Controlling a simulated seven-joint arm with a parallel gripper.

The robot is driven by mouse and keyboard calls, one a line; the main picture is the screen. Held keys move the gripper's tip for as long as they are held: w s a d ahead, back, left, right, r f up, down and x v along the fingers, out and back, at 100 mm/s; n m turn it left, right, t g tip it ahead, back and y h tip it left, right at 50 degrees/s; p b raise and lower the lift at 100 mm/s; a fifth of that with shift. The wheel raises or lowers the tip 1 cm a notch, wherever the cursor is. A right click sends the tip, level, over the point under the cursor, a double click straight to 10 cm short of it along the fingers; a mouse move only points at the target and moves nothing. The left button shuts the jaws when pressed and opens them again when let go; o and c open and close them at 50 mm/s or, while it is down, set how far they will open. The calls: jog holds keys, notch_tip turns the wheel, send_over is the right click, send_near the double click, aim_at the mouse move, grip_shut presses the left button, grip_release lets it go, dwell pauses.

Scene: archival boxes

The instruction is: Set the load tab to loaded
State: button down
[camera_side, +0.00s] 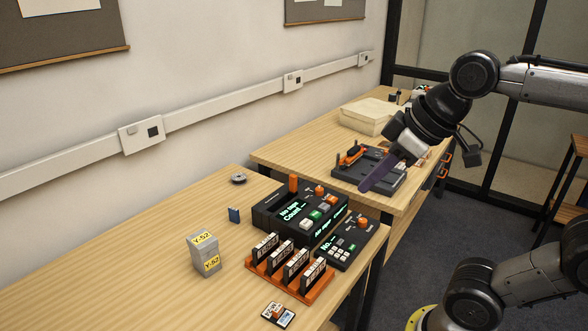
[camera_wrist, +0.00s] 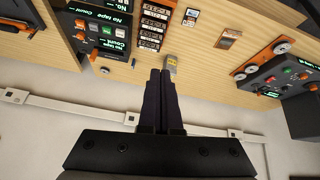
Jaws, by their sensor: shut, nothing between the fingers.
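A black device (camera_side: 300,215) with a lit green screen reading "No tape" and "Count" stands on the near table. It carries an orange upright piece (camera_side: 293,183), orange knobs and several buttons. I cannot tell which of its parts is the load tab, or whether it is on this device. The device also shows at the upper left of the wrist view (camera_wrist: 97,48). My gripper (camera_side: 366,187) is shut and empty, with long dark fingers, in the air to the upper right of the device and apart from it. In the wrist view, the fingers (camera_wrist: 162,76) lie together.
A smaller black keypad unit (camera_side: 345,246) sits beside the device. An orange rack (camera_side: 291,278) holds several dark cartridges in front. A grey box (camera_side: 204,256) with yellow "Y-52" labels stands left. A dark tray (camera_side: 350,178) lies on the far table. The near table's left is mostly clear.

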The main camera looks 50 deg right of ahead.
jog(key=w+d+r, duration=0.3)
jog(key=w+r, duration=0.4)
jog(key=w, duration=0.4)
jog(key=m+g, duration=0.2)
jog(key=g, duration=0.1)
send_over(292, 175)
jog(key=s, duration=0.4)
notch_tip(292, 175, down, 13)
jog(key=shift+a, duration=0.1)
jog(key=shift+w, duration=0.1)
jog(key=x, duration=1.2)
jog(key=shift+s+f, duration=0.25)
jog(key=shift+f, duration=0.85)
